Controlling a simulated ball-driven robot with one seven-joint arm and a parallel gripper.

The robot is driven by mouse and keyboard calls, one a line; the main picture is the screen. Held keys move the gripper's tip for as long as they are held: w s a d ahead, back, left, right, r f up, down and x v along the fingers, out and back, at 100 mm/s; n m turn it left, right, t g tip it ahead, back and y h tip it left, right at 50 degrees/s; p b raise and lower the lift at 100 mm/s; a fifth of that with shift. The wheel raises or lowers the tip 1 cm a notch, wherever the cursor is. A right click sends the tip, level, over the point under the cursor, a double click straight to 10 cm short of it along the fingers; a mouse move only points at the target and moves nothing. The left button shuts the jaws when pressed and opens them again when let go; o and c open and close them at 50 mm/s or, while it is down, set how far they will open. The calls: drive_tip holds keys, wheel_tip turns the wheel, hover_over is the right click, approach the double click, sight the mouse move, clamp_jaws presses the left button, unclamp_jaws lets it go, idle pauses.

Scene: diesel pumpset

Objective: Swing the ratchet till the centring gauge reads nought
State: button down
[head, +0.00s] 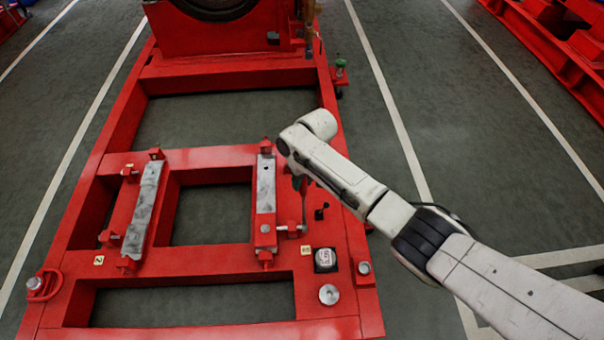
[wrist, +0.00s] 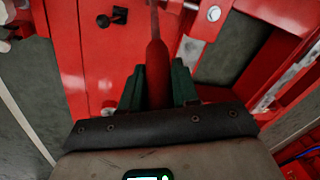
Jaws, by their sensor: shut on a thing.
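The ratchet (head: 303,214) stands at the right pad of the red frame, its head at the bolt beside the pad's near end. My gripper (head: 299,183) is above it, mostly hidden by my arm in the head view. In the wrist view, the green fingers of my gripper (wrist: 157,70) are shut on the ratchet's red handle (wrist: 156,58), one on each side. The centring gauge (head: 325,260) is a round white-faced dial on the frame, just right of and nearer than the ratchet head. Its figures are too small to read surely.
The red base frame (head: 210,262) has open gaps showing the floor. Two grey metal pads, left (head: 143,212) and right (head: 266,186), lie across it with bolts beside them. A small black fitting (head: 321,211) stands right of the ratchet.

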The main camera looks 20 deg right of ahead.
drive_tip(key=p, duration=0.1)
drive_tip(key=s+r+p, duration=0.1)
drive_tip(key=shift+s+a+r+t+p, duration=0.1)
drive_tip(key=shift+s+a+t+p, duration=0.2)
drive_tip(key=shift+t+p, duration=0.1)
drive_tip(key=s+a+f+t+h+p, duration=0.2)
drive_tip(key=s+a+t, duration=0.2)
drive_tip(key=s+t, duration=0.4)
drive_tip(key=shift+s+n+h, duration=0.3)
drive_tip(key=shift+s+n, duration=0.1)
drive_tip(key=shift+s, duration=1.65)
drive_tip(key=shift+r, duration=0.1)
drive_tip(key=c, duration=0.9)
unclamp_jaws()
drive_tip(key=p+v, duration=0.4)
drive_tip(key=v, duration=0.6)
drive_tip(key=shift+s+r+p, duration=0.25)
drive_tip(key=shift+r+p, duration=0.05)
drive_tip(key=shift+p, duration=0.05)
